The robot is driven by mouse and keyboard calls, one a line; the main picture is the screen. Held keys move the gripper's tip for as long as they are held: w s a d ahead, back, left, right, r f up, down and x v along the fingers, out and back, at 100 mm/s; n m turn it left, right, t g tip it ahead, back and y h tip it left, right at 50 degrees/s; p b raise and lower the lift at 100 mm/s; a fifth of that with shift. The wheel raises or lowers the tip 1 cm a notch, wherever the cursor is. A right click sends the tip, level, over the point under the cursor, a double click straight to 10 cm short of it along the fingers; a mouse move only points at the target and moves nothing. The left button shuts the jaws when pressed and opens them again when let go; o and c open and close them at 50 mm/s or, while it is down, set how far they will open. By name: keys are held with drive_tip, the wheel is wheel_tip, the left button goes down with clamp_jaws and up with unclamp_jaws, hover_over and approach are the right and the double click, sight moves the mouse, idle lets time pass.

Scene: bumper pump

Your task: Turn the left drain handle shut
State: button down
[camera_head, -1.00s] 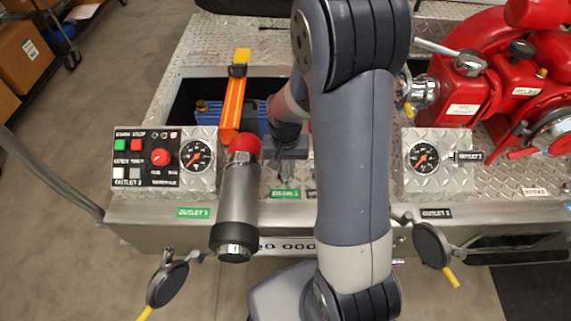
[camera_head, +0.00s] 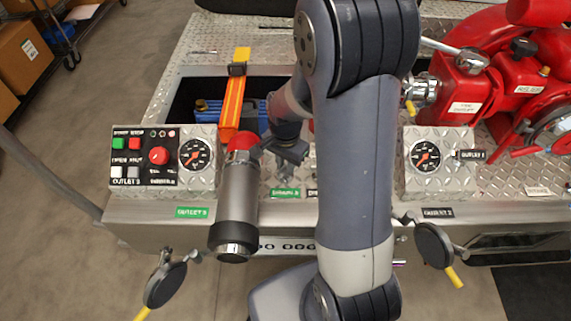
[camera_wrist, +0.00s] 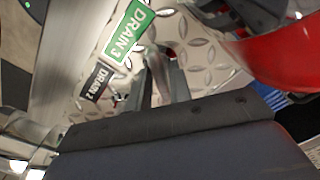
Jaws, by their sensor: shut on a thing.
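My gripper (camera_head: 282,166) is low over the front deck of the bumper, just behind the green DRAIN 3 label (camera_head: 285,193). Its fingers also show in the wrist view (camera_wrist: 162,80), close together over the diamond plate and shut on a small part there, which I take to be the left drain handle. The handle is mostly hidden by the fingers, so its angle cannot be read. The green DRAIN 3 label (camera_wrist: 130,32) lies beside the fingers in the wrist view, with the black DRAIN 2 label (camera_wrist: 97,82) below it.
A grey outlet pipe with a red collar (camera_head: 240,195) stands close left of my gripper. A control panel (camera_head: 145,158) and gauge (camera_head: 195,154) are further left. An open hose well (camera_head: 185,105) lies behind. A red pump (camera_head: 480,80) is at the right.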

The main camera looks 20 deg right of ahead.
drive_tip(key=m, duration=0.5)
drive_tip(key=shift+m+b, duration=0.3)
drive_tip(key=m, duration=0.5)
drive_tip(key=shift+m, duration=0.4)
drive_tip(key=c, duration=1.5)
unclamp_jaws()
drive_tip(key=shift+r, duration=0.1)
wheel_tip(320, 180, up, 11)
drive_tip(key=shift+f, duration=0.15)
